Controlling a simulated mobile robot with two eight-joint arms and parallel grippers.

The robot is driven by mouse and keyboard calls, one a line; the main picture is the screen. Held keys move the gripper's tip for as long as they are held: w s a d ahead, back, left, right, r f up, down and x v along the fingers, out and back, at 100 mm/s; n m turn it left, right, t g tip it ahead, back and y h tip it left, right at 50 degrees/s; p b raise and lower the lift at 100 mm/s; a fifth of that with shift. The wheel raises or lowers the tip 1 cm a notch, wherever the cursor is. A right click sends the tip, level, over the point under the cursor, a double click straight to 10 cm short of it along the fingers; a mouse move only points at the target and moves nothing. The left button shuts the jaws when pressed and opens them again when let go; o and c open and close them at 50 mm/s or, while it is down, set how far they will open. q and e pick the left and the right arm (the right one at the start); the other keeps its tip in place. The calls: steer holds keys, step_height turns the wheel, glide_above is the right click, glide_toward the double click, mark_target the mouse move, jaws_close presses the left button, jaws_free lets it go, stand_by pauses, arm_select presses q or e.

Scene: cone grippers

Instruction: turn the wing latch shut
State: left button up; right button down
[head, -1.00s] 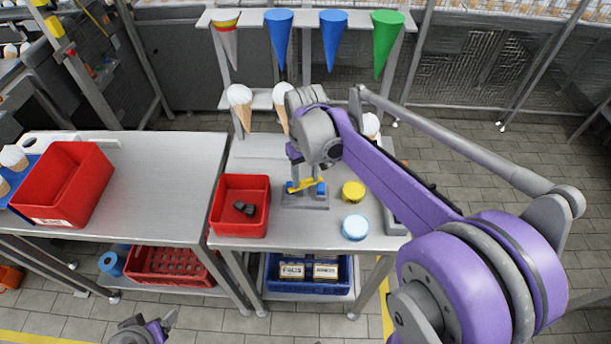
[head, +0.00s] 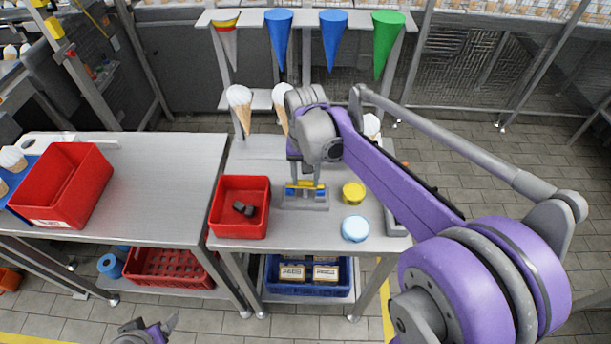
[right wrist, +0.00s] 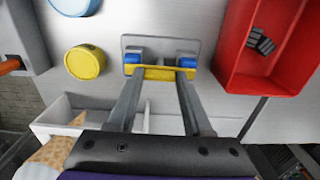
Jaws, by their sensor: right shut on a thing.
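The wing latch is a yellow bar (head: 306,185) on a grey base plate (head: 305,203), with blue blocks at its two ends. In the right wrist view the yellow bar (right wrist: 160,74) lies straight across, lined up with the left blue block (right wrist: 133,57) and the right blue block (right wrist: 187,60).
A red bin (head: 240,228) with dark pieces stands left of the latch. A yellow round tub (head: 353,192) and a light blue round tub (head: 355,229) stand to its right. Cones (head: 240,103) hang in a rack behind. Another red bin (head: 75,180) is on the left table.

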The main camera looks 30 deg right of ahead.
mark_target(306, 180)
steer(key=shift+c, duration=1.6)
jaws_free()
step_height(306, 180, up, 11)
steer(key=shift+p, duration=0.35)
steer(key=shift+f, duration=0.1)
steer(key=s+a+f+n+t, duration=0.2)
steer(key=s+f, duration=0.2)
steer(key=s, duration=0.1)
steer(key=s+a+f+n+t, duration=0.1)
steer(key=s+a+f+n, duration=0.1)
steer(key=s+f, duration=0.3)
steer(key=s+a+f+n+t, duration=0.2)
steer(key=s+a+f, duration=0.1)
steer(key=s+f, duration=0.2)
steer(key=shift+a+t, duration=0.15)
steer(key=shift+t, duration=0.15)
